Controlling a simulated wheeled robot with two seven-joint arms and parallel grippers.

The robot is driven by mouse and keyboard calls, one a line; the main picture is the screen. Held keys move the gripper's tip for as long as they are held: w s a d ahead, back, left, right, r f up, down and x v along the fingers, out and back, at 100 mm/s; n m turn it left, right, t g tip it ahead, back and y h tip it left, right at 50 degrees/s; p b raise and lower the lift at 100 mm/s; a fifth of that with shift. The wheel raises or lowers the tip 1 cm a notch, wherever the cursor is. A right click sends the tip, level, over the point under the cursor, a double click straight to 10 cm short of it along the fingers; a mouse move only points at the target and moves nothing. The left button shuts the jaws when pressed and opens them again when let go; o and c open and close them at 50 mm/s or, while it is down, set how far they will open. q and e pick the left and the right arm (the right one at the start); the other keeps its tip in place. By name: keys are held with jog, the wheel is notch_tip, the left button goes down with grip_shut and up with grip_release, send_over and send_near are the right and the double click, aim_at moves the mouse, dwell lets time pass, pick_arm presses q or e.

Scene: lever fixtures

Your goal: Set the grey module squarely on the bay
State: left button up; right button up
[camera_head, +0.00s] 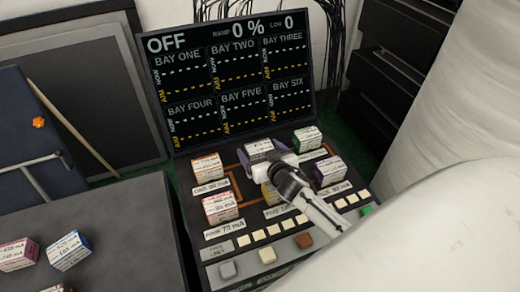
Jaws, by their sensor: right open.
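A pale module with a greyish-lilac side (256,148) sits at the back middle of the bay panel (240,241), partly hidden by my right gripper. I cannot tell for sure that it is the grey module, or whether it sits squarely. My right gripper (268,160) reaches in from the lower right, over the middle of the panel. It is open, with its fingers close to the pale module; contact cannot be told. A yellow module (269,196) is partly hidden beneath the gripper. My left gripper is not in view.
Orange (207,168), red (220,208), green (307,139) and purple (330,171) modules stand on the panel. A display reading OFF (238,75) rises behind. Loose modules, including a blue one (69,250), lie on the dark table (125,235) at left.

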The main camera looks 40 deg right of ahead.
jog(key=shift+r, duration=0.2)
jog(key=p+v, duration=0.2)
jog(key=v, duration=1)
dwell(0.6)
